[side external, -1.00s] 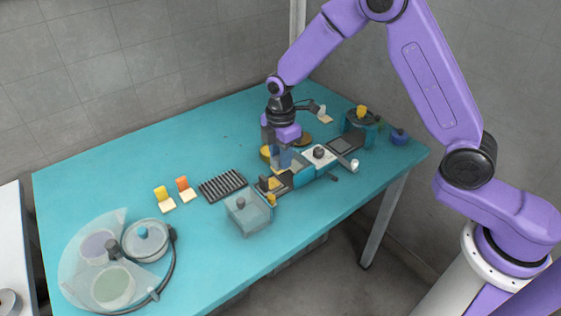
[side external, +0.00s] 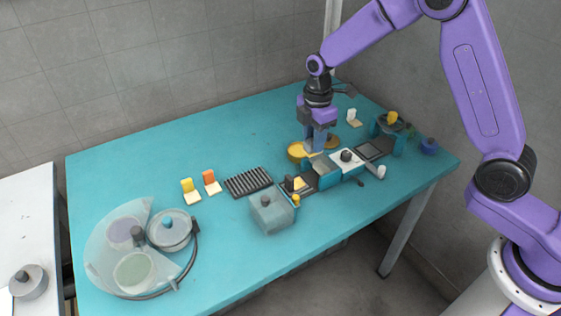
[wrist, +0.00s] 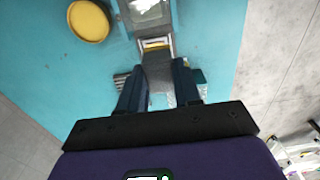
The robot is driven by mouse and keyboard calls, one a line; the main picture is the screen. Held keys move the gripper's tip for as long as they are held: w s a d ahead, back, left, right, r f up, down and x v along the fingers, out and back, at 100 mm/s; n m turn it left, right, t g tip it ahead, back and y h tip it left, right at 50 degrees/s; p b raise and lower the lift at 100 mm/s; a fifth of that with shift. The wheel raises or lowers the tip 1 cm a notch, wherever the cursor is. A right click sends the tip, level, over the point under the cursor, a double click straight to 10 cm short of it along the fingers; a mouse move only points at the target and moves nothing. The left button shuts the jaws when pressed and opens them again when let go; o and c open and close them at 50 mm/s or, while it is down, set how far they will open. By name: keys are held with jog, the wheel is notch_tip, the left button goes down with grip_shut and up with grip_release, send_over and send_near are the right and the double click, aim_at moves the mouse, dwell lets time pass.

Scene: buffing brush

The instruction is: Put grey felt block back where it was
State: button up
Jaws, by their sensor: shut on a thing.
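My gripper (side external: 318,142) is at the back right part of the teal table, pointing down beside a yellow round pad. In the wrist view its two dark blue fingers (wrist: 160,82) are shut on a grey block (wrist: 158,72), which looks like the grey felt block. In the side view the block is small and mostly hidden by the fingers. A strip with a yellow band (wrist: 155,45) shows just beyond the block in the wrist view. I cannot tell whether the block touches anything below it.
The yellow round pad (side external: 297,151) is close by the fingers. A white plate with a black knob (side external: 346,157) and a teal block stand to the front right. The table's back left is clear.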

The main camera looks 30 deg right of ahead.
jog(key=w+a+f, duration=0.1)
jog(key=w+f, duration=0.2)
jog(key=w, duration=0.1)
jog(key=w+a+f, duration=0.1)
jog(key=w+f, duration=0.2)
jog(key=w, duration=0.1)
jog(key=w+a+f, duration=0.1)
jog(key=w+f, duration=0.2)
jog(key=w, duration=0.1)
jog(key=shift+w+f, duration=0.15)
jog(key=shift+w, duration=0.1)
jog(key=shift+w+f, duration=0.15)
jog(key=shift+f, duration=1.55)
jog(key=shift+f, duration=0.2)
jog(key=o, duration=1)
jog(key=shift+r, duration=0.1)
